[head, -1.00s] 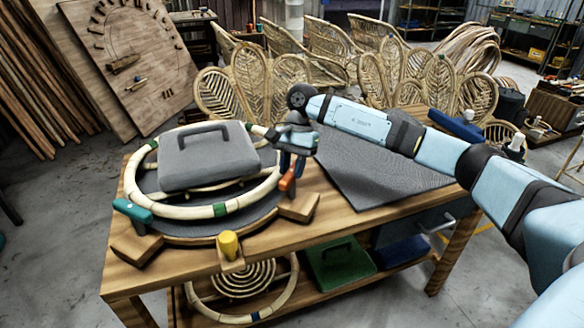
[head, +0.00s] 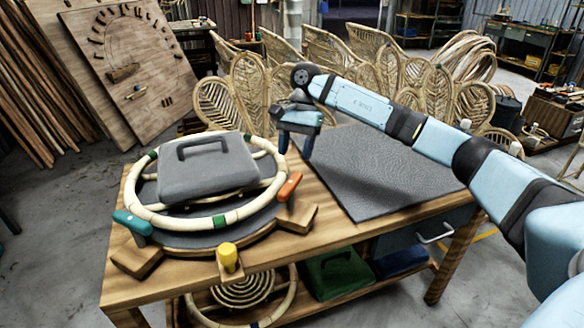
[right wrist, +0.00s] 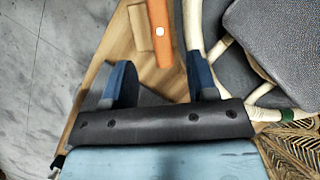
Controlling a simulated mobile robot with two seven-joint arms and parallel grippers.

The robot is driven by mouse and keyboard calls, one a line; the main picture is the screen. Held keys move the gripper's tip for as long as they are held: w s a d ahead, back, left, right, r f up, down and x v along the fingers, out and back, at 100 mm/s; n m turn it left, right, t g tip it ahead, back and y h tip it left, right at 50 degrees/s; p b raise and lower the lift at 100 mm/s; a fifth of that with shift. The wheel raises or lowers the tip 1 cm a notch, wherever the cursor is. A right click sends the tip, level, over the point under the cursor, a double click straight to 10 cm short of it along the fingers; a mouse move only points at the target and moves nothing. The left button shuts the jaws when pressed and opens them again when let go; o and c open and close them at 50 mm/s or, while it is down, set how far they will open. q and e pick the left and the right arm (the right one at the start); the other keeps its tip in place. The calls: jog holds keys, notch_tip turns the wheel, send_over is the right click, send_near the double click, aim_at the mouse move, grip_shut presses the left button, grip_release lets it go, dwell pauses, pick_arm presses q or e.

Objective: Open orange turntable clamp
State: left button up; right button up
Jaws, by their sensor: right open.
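The orange clamp (head: 289,187) stands at the right side of the round turntable (head: 262,216) on the wooden bench. Its orange bar also shows in the right wrist view (right wrist: 159,32), beside the pale rattan ring (right wrist: 193,30) and roughly along its edge, not across it. In the head view the ring (head: 178,221) lies on the turntable around a grey block with a handle (head: 208,172). My right gripper (head: 295,147) is open and empty, above and behind the orange clamp. Its two blue fingers (right wrist: 160,82) are apart, with the orange bar beyond the gap between them. My left gripper is not in view.
A teal clamp (head: 132,223) stands at the turntable's left and a yellow knob (head: 227,256) at its front. A dark grey mat (head: 375,170) lies clear on the right of the bench. Rattan chair backs (head: 262,90) stand behind.

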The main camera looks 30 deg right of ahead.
pick_arm(q)
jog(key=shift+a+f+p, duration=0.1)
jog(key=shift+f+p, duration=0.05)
jog(key=shift+p, duration=0.15)
pick_arm(e)
jog(key=v, duration=0.6)
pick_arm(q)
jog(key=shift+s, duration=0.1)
